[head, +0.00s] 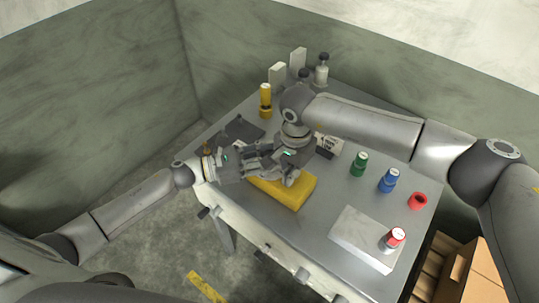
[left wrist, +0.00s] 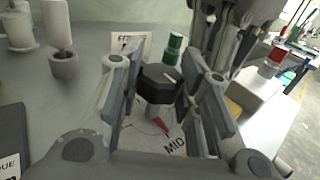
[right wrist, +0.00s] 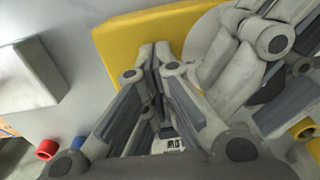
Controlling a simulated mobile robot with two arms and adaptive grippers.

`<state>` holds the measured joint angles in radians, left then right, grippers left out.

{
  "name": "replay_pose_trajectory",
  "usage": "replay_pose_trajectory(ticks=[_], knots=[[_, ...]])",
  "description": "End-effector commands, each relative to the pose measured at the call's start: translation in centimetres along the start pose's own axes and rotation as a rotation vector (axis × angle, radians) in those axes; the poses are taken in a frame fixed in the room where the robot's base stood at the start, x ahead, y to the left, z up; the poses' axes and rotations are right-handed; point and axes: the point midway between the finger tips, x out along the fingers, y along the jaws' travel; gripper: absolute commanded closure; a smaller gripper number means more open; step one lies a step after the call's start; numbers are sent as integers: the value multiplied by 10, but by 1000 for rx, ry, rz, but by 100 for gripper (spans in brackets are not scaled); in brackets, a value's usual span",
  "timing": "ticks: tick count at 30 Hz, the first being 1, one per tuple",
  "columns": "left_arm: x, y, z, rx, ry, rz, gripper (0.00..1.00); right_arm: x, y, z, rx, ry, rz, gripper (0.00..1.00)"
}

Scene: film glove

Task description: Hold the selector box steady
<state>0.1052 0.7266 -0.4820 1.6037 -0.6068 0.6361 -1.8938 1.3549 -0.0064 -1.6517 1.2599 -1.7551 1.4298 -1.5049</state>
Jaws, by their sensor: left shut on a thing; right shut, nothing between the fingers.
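The yellow selector box (head: 300,194) lies on the grey table, its far part hidden under both grippers. It also shows in the right wrist view (right wrist: 125,42), with a pale disc on top. My left gripper (head: 272,163) reaches in from the left over the box. In the left wrist view its fingers (left wrist: 160,92) stand on both sides of a black faceted knob (left wrist: 158,84), shut on it. Beside the knob are a red pointer and the word MID. My right gripper (head: 290,178) comes down over the box, shut and empty. In the right wrist view its fingertips (right wrist: 156,52) meet over the box.
A yellow bottle (head: 265,100) stands at the back left. My two grippers are very close together.

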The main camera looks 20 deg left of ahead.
Motion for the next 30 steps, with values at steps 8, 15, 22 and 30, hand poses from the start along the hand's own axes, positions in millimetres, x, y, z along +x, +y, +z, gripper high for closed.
replay_pose_trajectory(ticks=[8,15,22,30], knots=[[2,-6,-2,-5,-5,141,92,7,2,2,-1,-6,8,100],[2,-6,-2,-7,-5,333,92,7,2,2,-1,-5,7,100],[3,-6,-1,-7,-5,495,92,7,2,2,-1,-5,7,100],[3,-5,-1,-5,-4,613,92,7,2,2,-1,-5,6,100]])
